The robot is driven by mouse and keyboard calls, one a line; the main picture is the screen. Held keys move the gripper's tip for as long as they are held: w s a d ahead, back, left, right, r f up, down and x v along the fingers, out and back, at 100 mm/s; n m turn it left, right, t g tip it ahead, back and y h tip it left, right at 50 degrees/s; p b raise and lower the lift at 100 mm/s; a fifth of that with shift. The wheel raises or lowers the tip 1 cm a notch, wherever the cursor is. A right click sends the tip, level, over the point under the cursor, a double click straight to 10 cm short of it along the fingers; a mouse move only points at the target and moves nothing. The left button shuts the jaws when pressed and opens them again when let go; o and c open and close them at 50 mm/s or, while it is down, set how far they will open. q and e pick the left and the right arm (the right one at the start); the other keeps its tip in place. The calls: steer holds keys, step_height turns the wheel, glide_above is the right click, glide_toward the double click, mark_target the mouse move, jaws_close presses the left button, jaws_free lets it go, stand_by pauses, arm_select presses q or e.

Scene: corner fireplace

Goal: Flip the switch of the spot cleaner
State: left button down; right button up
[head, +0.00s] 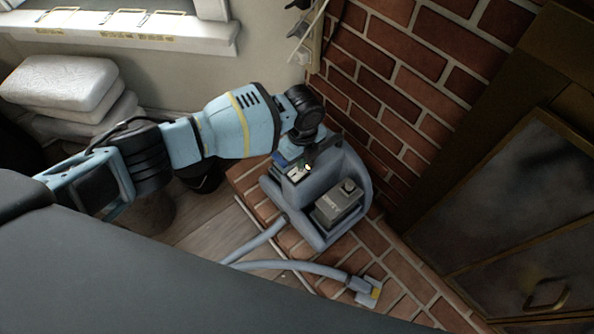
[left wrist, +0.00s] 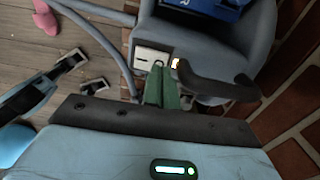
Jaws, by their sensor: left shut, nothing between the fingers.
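The spot cleaner (head: 322,228) is a blue-grey machine standing upright on the brick hearth. A dark tank sits in its front. My left gripper (left wrist: 160,72) is shut and empty. Its green fingertips overlap the lower edge of the plate in the left wrist view; I cannot tell whether they touch it. In the head view my left wrist hides part of the cleaner's top. My right gripper is not seen.
A hose (head: 290,266) runs from the cleaner to a nozzle (head: 366,290) on the bricks. A brick wall (head: 400,75) stands close behind the cleaner. A framed fireplace door (head: 520,200) is at right. Stacked white cushions (head: 62,82) lie at left.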

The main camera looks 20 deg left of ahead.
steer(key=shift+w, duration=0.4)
arm_select(q)
steer(key=shift+f, duration=0.4)
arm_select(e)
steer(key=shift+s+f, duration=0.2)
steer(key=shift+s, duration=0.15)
arm_select(q)
steer(key=shift+f+b, duration=0.55)
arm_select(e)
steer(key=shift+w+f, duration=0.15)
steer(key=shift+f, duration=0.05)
arm_select(q)
steer(key=shift+r+p, duration=0.6)
steer(key=shift+r, duration=0.15)
step_height(320, 180, up, 4)
steer(key=p, duration=0.3)
steer(key=shift+r+p, duration=0.8)
steer(key=shift+p, duration=0.05)
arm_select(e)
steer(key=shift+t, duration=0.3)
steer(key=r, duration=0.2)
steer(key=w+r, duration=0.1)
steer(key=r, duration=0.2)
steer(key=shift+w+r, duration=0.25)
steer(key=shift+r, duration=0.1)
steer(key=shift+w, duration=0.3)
